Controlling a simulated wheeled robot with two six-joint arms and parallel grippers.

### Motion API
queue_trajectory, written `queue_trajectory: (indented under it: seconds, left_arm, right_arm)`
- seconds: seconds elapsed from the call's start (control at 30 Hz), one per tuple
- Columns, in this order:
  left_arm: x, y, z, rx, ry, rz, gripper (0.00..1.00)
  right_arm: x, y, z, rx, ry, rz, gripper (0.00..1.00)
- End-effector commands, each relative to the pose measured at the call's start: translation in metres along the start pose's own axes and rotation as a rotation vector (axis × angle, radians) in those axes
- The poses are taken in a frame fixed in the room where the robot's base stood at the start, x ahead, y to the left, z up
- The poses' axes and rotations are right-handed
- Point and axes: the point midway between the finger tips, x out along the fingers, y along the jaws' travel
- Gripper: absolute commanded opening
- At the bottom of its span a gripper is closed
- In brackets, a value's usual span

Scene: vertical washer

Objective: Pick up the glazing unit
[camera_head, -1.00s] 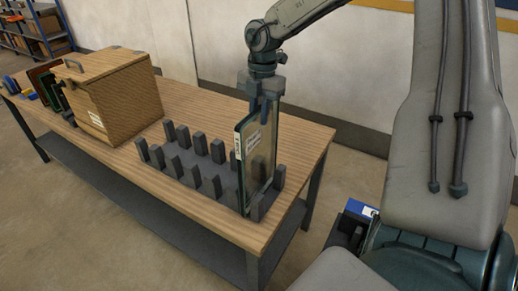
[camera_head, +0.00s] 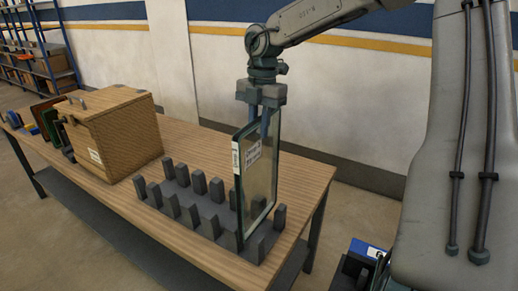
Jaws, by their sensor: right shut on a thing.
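The glazing unit (camera_head: 260,178) is an upright glass pane with a dark edge and white labels. It stands at the right end of a dark slotted rack (camera_head: 203,210) on the wooden table. My right gripper (camera_head: 264,124) comes down from above and is shut on the top edge of the glazing unit. The pane's lower edge is partly hidden by the rack's posts, so I cannot tell whether it is clear of the rack. My left gripper is not in view.
A wooden box (camera_head: 115,135) with a handle stands left of the rack on the table (camera_head: 185,138). Several coloured panels (camera_head: 46,122) stand beyond it at the far left. The wall is behind, and shelves (camera_head: 38,55) stand at the back left. The rack's other slots look empty.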

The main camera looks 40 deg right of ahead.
Motion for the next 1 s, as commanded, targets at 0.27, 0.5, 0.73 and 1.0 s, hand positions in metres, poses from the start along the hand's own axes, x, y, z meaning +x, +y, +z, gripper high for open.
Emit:
queue_trajectory:
  seconds: [0.27,0.5,0.73,1.0]
  left_arm:
    - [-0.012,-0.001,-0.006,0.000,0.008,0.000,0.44]
    - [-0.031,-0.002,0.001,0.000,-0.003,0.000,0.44]
    - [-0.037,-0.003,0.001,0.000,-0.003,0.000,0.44]
    - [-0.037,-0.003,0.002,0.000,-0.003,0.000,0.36]
  right_arm:
    - [-0.078,0.001,-0.009,0.001,-0.003,0.006,0.00]
    - [-0.100,0.000,-0.012,0.001,-0.001,0.003,0.00]
    - [-0.106,0.000,-0.013,0.001,-0.002,0.003,0.00]
    - [-0.106,0.000,-0.013,0.001,-0.002,0.003,0.00]
